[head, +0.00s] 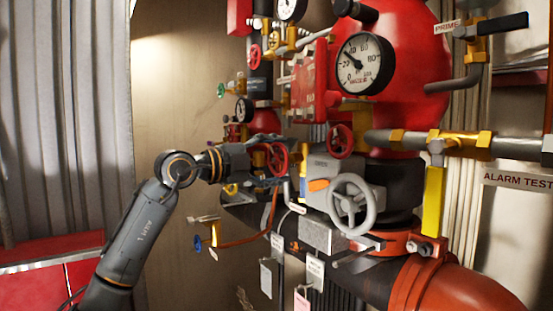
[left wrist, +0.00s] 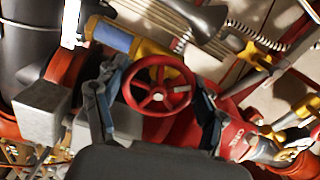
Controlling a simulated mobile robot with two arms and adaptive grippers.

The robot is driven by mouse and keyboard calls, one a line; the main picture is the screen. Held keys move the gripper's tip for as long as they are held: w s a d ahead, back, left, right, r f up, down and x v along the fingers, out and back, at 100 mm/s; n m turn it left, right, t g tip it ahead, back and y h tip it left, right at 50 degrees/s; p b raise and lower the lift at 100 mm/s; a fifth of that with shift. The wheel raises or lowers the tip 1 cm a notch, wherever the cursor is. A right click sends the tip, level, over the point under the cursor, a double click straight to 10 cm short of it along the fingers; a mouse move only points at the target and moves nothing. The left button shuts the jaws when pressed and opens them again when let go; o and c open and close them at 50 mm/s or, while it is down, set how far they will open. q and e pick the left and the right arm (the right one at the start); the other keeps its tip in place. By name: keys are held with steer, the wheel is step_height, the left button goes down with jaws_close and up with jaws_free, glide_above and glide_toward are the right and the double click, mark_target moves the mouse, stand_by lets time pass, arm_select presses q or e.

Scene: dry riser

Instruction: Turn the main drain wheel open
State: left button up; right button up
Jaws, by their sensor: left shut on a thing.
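A red spoked handwheel (head: 280,163) sits on the pipework left of the middle in the head view, and it fills the middle of the left wrist view (left wrist: 158,97). I cannot read a label that names it as the main drain wheel. My left gripper (head: 265,150) reaches it from the left. In the left wrist view my left gripper (left wrist: 157,86) has one finger on each side of the wheel's rim and is shut on it. The fingertips are partly hidden among the parts behind. My right gripper is not in view.
Another red wheel (head: 341,141) and a large grey handwheel (head: 352,205) stand close to the right. A pressure gauge (head: 365,64), a yellow lever (head: 433,200) and hanging tags crowd the riser. An orange cable hangs under my gripper. Free room lies left, before the beige wall (head: 185,100).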

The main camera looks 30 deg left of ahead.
arm_select(q)
steer(key=n, duration=0.3)
steer(key=shift+d+f+n, duration=0.1)
steer(key=shift+n, duration=0.3)
steer(key=n, duration=0.3)
steer(key=shift+n+p, duration=0.3)
steer(key=n, duration=0.6)
steer(key=shift+s+d+p, duration=0.1)
steer(key=shift+p, duration=0.25)
steer(key=o, duration=0.9)
steer(key=shift+c, duration=0.2)
steer(key=o, duration=0.3)
steer(key=shift+d+f, duration=0.1)
steer(key=v, duration=1.2)
